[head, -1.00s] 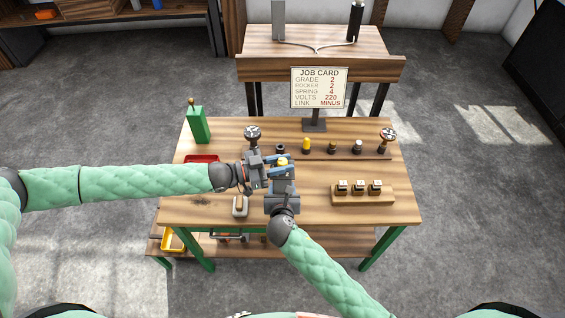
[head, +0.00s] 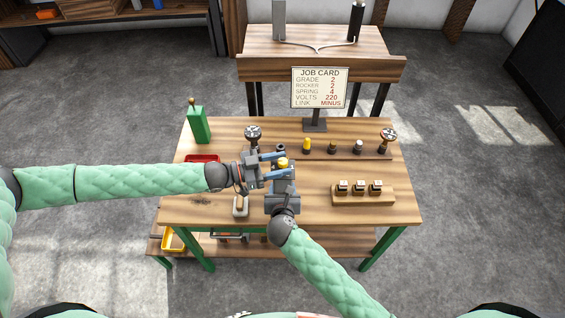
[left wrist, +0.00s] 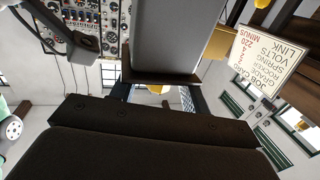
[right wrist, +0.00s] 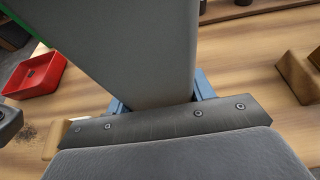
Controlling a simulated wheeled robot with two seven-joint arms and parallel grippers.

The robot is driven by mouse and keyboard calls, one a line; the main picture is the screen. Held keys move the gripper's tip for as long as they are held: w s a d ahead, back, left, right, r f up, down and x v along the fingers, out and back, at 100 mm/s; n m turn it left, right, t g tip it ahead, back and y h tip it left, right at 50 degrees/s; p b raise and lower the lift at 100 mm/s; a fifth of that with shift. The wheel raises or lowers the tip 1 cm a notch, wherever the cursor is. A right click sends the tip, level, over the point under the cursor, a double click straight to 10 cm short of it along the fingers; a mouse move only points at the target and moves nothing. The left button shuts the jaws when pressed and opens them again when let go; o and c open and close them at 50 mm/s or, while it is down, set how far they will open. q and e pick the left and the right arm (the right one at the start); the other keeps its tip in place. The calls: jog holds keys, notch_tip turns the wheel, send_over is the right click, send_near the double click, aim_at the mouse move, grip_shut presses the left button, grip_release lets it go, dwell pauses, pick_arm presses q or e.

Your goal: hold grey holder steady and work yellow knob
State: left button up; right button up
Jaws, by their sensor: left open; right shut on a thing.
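In the right wrist view, a large grey block (right wrist: 150,55) stands between the blue finger edges.
Small posts with coloured tops, one yellow (head: 306,146), stand along the back. A wooden block (head: 363,195) with several dark pieces is at right. The right front is clear.

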pick_arm(q)
jog(key=v, duration=1)
jog(key=shift+a, duration=0.4)
pick_arm(e)
jog(key=o, duration=1.4)
